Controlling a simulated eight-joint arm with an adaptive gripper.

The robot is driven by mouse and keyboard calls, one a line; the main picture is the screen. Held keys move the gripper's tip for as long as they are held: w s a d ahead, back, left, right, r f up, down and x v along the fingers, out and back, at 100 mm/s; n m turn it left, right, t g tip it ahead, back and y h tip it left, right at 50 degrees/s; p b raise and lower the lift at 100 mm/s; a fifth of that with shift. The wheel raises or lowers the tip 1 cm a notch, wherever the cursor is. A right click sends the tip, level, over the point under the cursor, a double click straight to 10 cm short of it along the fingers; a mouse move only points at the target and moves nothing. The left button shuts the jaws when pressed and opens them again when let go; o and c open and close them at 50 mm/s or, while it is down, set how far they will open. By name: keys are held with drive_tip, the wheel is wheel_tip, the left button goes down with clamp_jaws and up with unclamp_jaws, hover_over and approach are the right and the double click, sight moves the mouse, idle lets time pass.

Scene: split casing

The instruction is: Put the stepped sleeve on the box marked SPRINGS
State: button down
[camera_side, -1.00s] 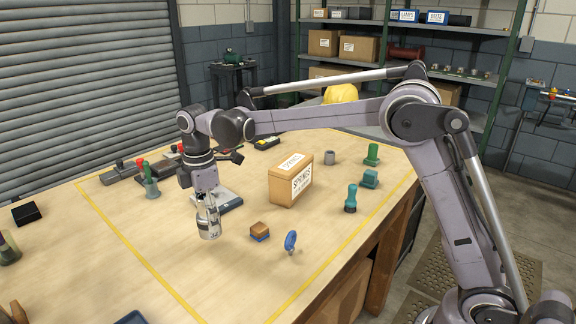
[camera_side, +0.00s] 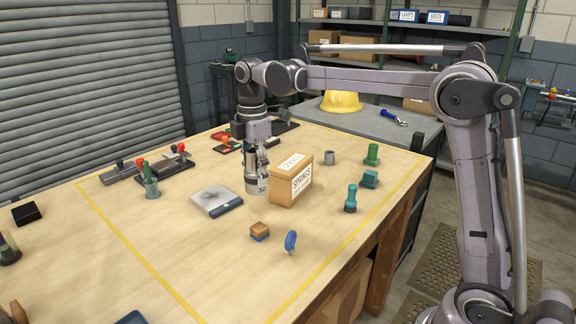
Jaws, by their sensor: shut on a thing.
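The box marked SPRINGS (camera_side: 284,184) is a brown carton standing upright on the wooden table, with white labels on its top and front. My gripper (camera_side: 257,168) points down just left of the box in the side view. It is shut on the stepped sleeve (camera_side: 257,186), a pale metallic cylinder with a dark mark like "32" near its bottom. The sleeve hangs upright, lower than the box's top in the picture. Its exact height above the table and its gap to the box cannot be told.
A grey plate-like device (camera_side: 216,200) lies left of the sleeve. A wood-and-blue block (camera_side: 260,231) and a blue handle (camera_side: 290,241) stand in front. A teal torch-like piece (camera_side: 351,198), grey cup (camera_side: 329,157) and green part (camera_side: 372,154) stand to the right.

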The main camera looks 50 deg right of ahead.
drive_tip(key=s+d+r+n, duration=0.15)
drive_tip(key=d+r, duration=0.25)
drive_tip(key=d, duration=0.4)
drive_tip(key=s+d+r, duration=0.2)
drive_tip(key=d+r, duration=0.1)
drive_tip(key=d, duration=0.6)
drive_tip(key=s+d+r+n, duration=0.15)
drive_tip(key=d+r, duration=0.25)
drive_tip(key=d, duration=0.4)
approach(292, 161)
drive_tip(key=shift+s+a+f, duration=0.1)
drive_tip(key=shift+f, duration=2)
drive_tip(key=shift+f, duration=0.15)
drive_tip(key=c, duration=0.6)
unclamp_jaws()
